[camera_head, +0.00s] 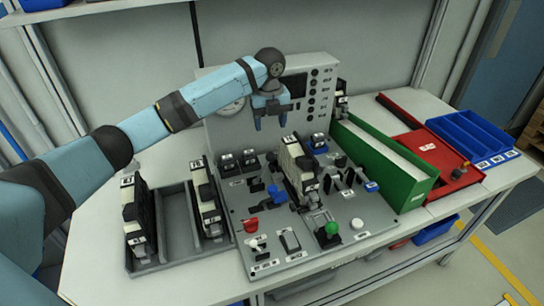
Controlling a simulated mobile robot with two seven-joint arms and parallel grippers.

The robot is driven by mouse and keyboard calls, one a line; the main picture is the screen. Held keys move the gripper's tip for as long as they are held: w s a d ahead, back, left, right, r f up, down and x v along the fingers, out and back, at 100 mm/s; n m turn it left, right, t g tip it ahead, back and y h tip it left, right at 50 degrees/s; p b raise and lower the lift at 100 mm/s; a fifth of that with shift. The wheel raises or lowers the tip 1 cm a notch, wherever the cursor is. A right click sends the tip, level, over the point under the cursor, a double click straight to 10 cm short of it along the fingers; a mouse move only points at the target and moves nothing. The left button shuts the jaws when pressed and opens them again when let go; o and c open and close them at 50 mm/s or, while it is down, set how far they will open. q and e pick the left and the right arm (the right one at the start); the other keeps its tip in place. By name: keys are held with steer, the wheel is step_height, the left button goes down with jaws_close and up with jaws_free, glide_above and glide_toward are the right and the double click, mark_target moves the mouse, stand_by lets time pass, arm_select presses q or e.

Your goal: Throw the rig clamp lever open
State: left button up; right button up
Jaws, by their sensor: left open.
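The grey test rig (375,212) stands on the white bench, with a flat deck and an upright back panel. A cream-and-black module (298,170) stands in the middle of its deck. Around it are a blue-topped handle (277,194), a red knob (251,225) and a green ball knob (331,229). I cannot tell for sure which is the clamp lever. My left gripper (271,120) is open and empty, pointing down in front of the back panel, above and apart from the module and handles. My right gripper is not in view.
A grey tray (178,228) with several upright modules stands left of the rig. A green-sided box (385,170) stands close at its right. A red tray (455,177) and blue bins (470,132) lie farther right. The bench's front-left corner is clear.

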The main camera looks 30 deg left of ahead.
mark_target(270, 153)
arm_select(q)
step_height(270, 153, down, 13)
steer(key=shift+s+d+r+p, duration=0.1)
steer(key=shift+p, duration=0.3)
